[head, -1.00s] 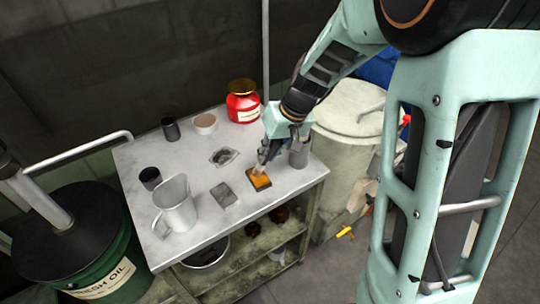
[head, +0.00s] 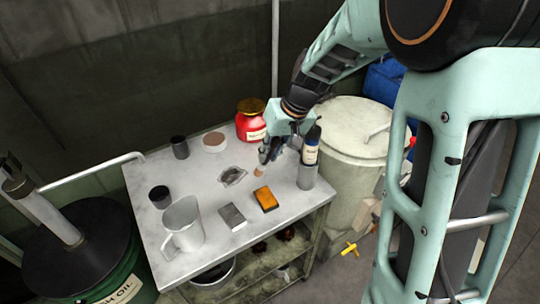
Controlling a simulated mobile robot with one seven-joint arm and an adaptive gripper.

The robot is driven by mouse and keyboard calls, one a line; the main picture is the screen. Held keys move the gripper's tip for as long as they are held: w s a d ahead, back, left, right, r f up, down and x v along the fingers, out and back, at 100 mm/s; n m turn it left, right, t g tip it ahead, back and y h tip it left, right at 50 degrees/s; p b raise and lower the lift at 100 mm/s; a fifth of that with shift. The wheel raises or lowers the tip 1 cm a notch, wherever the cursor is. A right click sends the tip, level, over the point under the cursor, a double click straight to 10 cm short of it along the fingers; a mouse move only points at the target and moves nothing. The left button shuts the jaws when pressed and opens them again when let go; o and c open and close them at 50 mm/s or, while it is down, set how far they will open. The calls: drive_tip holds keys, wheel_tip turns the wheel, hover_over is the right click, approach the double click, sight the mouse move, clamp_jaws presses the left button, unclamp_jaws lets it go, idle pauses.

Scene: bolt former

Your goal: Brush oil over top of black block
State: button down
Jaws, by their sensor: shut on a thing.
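A small rectangular block (head: 265,199) with dark sides lies on the worktable, its top covered in orange. A plain grey block (head: 231,216) lies to its left. My gripper (head: 265,155) is above and behind the orange-topped block. It appears shut on a small brush (head: 259,171) whose tan end points down. The brush end seems apart from the block. The fingers partly hide the brush's upper part.
On the table (head: 197,185) are a metal jug (head: 183,226), dark cups (head: 180,147), a shallow round tub (head: 214,142) and a red jar (head: 250,121). A dark labelled bottle (head: 311,153) stands close right of my gripper, above a grey cup (head: 306,178).

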drive_tip(key=shift+r+p, duration=0.65)
drive_tip(key=shift+r, duration=0.7)
